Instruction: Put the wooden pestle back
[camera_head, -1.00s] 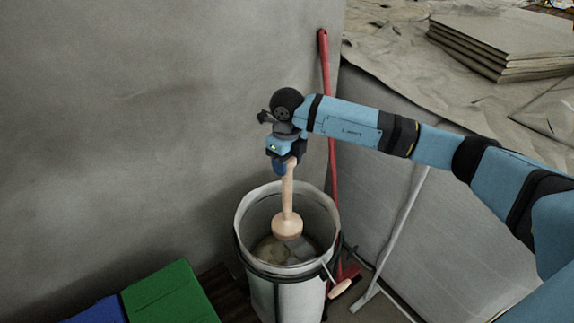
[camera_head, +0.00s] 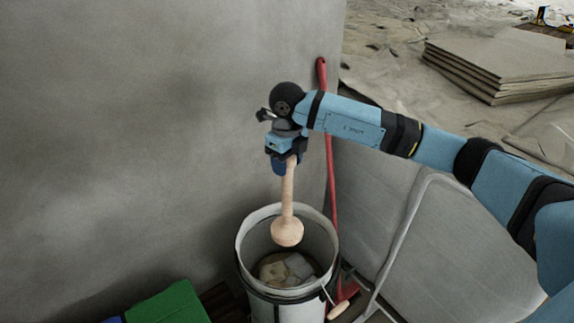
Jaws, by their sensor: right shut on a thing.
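The wooden pestle (camera_head: 287,215) is pale wood with a long handle and a wide round end at the bottom. It hangs upright above the mouth of a grey-white bucket (camera_head: 248,262). My right gripper (camera_head: 285,163) is shut on the top of its handle. The pestle's round end is around the height of the bucket's rim, and in the picture it overlaps the bucket's opening. Pieces of something greyish-brown (camera_head: 290,268) lie inside the bucket. My left gripper is not in view.
A red-handled tool (camera_head: 327,110) leans behind the bucket at the right. A grey metal frame (camera_head: 405,225) stands right of it. A green box (camera_head: 170,305) is at the lower left. A concrete wall (camera_head: 120,130) fills the left, and stacked boards (camera_head: 500,60) lie at the upper right.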

